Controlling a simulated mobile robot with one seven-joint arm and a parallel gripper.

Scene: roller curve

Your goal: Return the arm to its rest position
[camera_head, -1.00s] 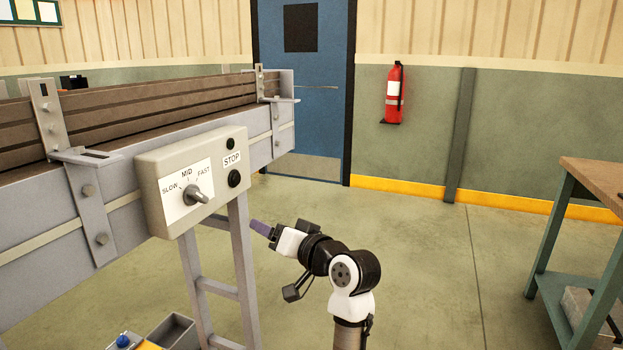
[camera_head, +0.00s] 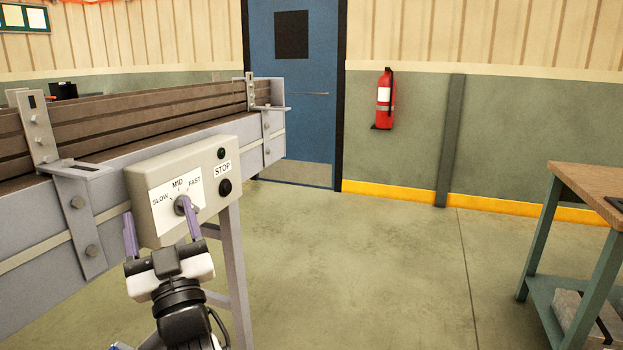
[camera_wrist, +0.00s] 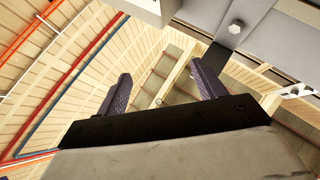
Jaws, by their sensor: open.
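My gripper (camera_head: 160,228) is open and empty, with its two purple fingers spread and pointing up. In the head view it is in front of the lower part of the beige control box (camera_head: 144,185). The right finger overlaps the dial knob (camera_head: 181,203) and hides part of it; I cannot tell whether they touch. The dial face reads SLOW, MID and FAST. In the wrist view my gripper (camera_wrist: 160,85) also shows spread fingers with nothing between them.
The conveyor's grey side rail (camera_head: 28,225) runs along the left, with a leg (camera_head: 234,265) below the box. A workbench (camera_head: 590,190) stands at the right. A fire extinguisher (camera_head: 384,100) hangs by the blue door (camera_head: 290,120). The floor (camera_head: 380,270) between is clear.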

